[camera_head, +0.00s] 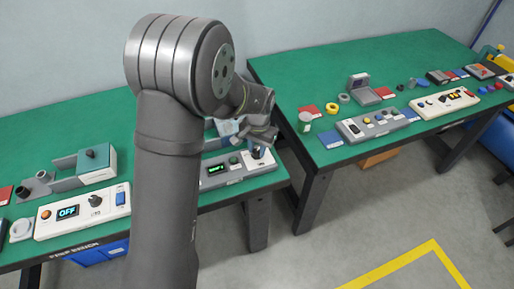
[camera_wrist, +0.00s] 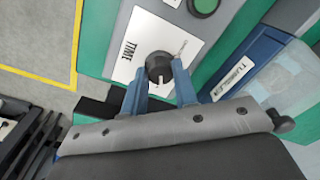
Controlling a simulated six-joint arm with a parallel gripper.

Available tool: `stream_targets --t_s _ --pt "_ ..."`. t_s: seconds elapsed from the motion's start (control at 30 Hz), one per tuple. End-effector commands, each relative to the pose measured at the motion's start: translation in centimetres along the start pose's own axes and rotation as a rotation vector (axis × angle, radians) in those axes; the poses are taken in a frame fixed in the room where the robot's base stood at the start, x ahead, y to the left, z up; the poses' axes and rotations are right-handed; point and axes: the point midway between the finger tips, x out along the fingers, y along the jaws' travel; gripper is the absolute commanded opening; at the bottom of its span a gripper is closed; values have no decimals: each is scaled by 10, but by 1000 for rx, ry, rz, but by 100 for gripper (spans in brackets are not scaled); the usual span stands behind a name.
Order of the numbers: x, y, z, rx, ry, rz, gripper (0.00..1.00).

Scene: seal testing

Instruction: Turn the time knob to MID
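The time knob (camera_wrist: 158,66) is a round dark knob on a white plate marked TIME (camera_wrist: 130,50) in the wrist view. A pale pointer mark shows on its side facing my gripper. My gripper's (camera_wrist: 160,68) two blue fingers are apart, one on each side of the knob at its near edge. I cannot tell whether they touch it. In the head view my gripper (camera_head: 262,136) is over the right end of the grey control box (camera_head: 235,172), which has a green-lit display. My gripper partly hides the knob (camera_head: 257,153) there. The MID mark is not readable.
A green button (camera_wrist: 203,6) sits beside the TIME plate. A blue block with a label (camera_wrist: 240,70) lies close to the right finger. A white panel reading OFF (camera_head: 80,213) stands at left. The second green table (camera_head: 300,85) holds several devices.

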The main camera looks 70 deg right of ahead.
Motion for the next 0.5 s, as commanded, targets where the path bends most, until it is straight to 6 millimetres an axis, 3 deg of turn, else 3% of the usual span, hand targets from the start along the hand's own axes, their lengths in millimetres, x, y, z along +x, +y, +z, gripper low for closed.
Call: stream_targets --t_s 0.27,0.5 --pt "0 0 0 -35 -1 0 4" --pt "-1 0 0 -168 -5 -1 4"
